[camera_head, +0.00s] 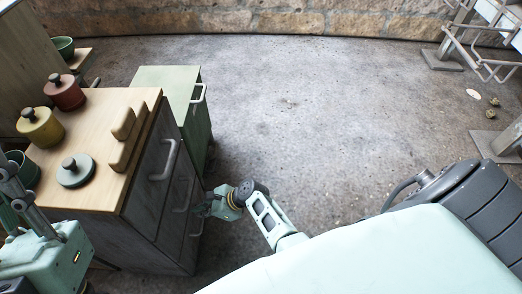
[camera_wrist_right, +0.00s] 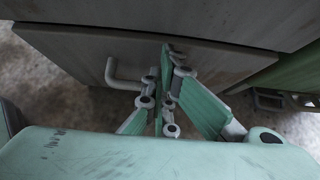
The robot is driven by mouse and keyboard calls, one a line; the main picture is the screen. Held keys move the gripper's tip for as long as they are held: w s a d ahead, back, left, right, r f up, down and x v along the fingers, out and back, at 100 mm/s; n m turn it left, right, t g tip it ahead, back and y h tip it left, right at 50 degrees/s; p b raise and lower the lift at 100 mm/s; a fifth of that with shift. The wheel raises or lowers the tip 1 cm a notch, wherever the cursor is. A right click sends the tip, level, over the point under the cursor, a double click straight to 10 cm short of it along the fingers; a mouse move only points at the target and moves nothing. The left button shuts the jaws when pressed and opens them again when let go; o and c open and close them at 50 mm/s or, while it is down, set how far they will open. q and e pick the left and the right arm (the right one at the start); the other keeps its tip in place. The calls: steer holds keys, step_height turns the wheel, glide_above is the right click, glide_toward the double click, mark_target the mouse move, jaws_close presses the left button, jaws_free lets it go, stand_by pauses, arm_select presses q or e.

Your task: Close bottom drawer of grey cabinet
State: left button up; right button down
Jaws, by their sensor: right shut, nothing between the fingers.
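The grey cabinet (camera_head: 160,228) stands at the left in the head view, with a wooden top and bar handles on its right-facing front. My right gripper (camera_head: 203,209) is low beside that front, near the lower handles. In the right wrist view, a grey drawer front (camera_wrist_right: 85,55), seemingly the bottom one, has a bent bar handle (camera_wrist_right: 120,78). My right gripper (camera_wrist_right: 167,52) is shut and empty, its tips over the drawer front to the right of the handle. I cannot tell whether they touch it, or how far the drawer stands out. My left gripper cannot be made out.
Lidded pots (camera_head: 64,93) and a wooden block (camera_head: 130,138) stand on the cabinet top. A green cabinet (camera_head: 184,86) stands just behind the grey one. The concrete floor (camera_head: 300,120) to the right is mostly clear. A metal rack (camera_head: 480,45) is at the far right.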

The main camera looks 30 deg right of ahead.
steer(key=shift+a+r, duration=0.1)
steer(key=shift+a, duration=0.2)
steer(key=v, duration=1.2)
steer(key=shift+d, duration=0.25)
